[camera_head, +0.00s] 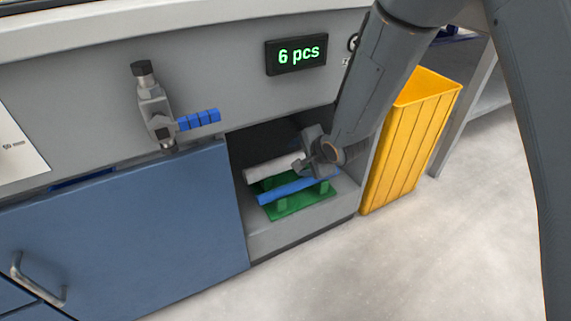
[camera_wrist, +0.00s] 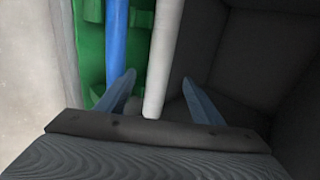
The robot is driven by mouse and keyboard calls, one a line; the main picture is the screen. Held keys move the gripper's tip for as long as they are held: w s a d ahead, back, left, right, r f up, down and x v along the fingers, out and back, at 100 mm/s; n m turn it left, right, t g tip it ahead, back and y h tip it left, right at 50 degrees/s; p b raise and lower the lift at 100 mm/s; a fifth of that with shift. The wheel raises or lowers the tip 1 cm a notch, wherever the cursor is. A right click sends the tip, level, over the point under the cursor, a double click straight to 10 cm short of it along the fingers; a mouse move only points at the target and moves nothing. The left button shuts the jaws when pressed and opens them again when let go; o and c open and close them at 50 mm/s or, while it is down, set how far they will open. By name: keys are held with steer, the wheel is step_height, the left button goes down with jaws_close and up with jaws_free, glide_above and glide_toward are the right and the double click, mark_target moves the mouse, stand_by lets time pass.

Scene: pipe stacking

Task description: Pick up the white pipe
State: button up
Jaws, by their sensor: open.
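The white pipe (camera_head: 273,168) lies behind a blue pipe (camera_head: 285,190) on a green holder (camera_head: 300,203) inside the open cabinet recess. In the wrist view my gripper (camera_wrist: 162,98) is open, with one finger on each side of the white pipe (camera_wrist: 161,60). The near end of the white pipe shows between the fingers. The blue pipe (camera_wrist: 117,45) lies just left of it, close to the left finger. In the head view my gripper (camera_head: 318,165) is at the right part of the pipes and partly hides the white pipe's right end.
Dark recess walls (camera_wrist: 262,60) stand close on the right in the wrist view. A yellow bin (camera_head: 405,140) stands right of the recess. A blue cabinet door (camera_head: 130,230) is on the left. A valve with a blue handle (camera_head: 198,120) juts out.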

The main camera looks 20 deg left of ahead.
mark_target(288, 162)
steer(key=x, duration=0.1)
steer(key=b+x, duration=0.1)
steer(key=shift+a+f, duration=0.3)
steer(key=shift+a, duration=0.05)
steer(key=shift+b+x, duration=2.35)
steer(key=shift+x, duration=0.35)
steer(key=shift+s, duration=0.15)
steer(key=c, duration=1.2)
steer(key=shift+r+p, duration=0.15)
steer(key=shift+p, duration=0.15)
